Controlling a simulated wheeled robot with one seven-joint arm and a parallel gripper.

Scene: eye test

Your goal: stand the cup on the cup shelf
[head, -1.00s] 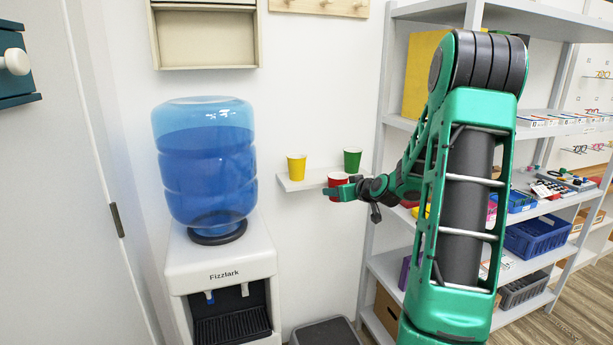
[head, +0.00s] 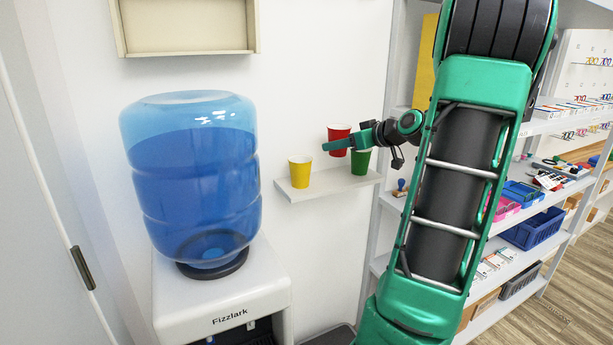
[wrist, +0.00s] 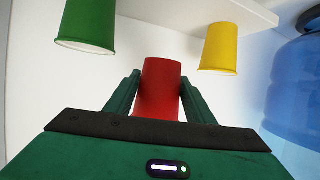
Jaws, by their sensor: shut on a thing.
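The red cup (head: 339,134) is upright between the fingers of my gripper (head: 332,146), which is shut on it. It also shows between both fingers in the wrist view (wrist: 161,88), which is upside down. The cup shelf (head: 318,187) is a small white ledge on the wall. A yellow cup (head: 300,174) stands on its left part and a green cup (head: 362,163) on its right part. The red cup is higher than both, and its base looks clear of the shelf. In the wrist view it is apart from the green cup (wrist: 87,25) and the yellow cup (wrist: 219,48).
A water dispenser (head: 225,290) with a big blue bottle (head: 192,185) stands left of the shelf. A tall white rack (head: 545,205) with bins and small goods is on the right, behind my arm. Bare shelf shows between the two standing cups.

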